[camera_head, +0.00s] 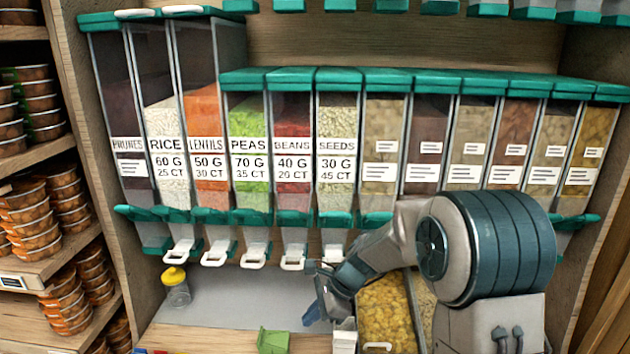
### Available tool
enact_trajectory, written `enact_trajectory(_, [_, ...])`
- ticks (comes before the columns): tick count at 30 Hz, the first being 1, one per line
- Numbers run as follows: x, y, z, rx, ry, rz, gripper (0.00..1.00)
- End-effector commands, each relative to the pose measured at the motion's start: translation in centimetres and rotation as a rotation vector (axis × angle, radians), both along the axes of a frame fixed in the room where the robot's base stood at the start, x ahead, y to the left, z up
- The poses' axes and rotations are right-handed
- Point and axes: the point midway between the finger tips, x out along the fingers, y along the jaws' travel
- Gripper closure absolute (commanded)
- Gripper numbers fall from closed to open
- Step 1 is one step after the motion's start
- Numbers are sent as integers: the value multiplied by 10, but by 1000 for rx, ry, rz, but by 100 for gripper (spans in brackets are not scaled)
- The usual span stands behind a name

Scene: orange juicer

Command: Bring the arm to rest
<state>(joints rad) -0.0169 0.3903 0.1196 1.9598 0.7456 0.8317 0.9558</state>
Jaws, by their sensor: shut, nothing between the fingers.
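My arm rises at the lower right and reaches left in front of the dispensers. My gripper (318,308) hangs at its end, pointing down over the counter, to the left of a bin of yellow food. It is small and partly dark in this view, and it is shut and holds nothing.
A row of food dispensers (250,147) with teal lids and white handles stands behind my arm. A yellow-lidded jar (175,287) and a green holder (273,340) stand on the counter (222,300). A yellow-filled bin (385,310) is close beside my gripper. Stacked cans (28,215) fill the left shelves.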

Motion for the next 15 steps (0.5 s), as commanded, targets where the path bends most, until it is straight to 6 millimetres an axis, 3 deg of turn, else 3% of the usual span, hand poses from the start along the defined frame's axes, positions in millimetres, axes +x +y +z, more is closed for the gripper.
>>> enact_trajectory(1, [-12, -10, 15, -36, -57, 66, 100])
enact_trajectory(6, [-55, -42, 46, -165, -220, 309, 100])
enact_trajectory(15, [-135, -100, 84, -402, -440, 737, 100])
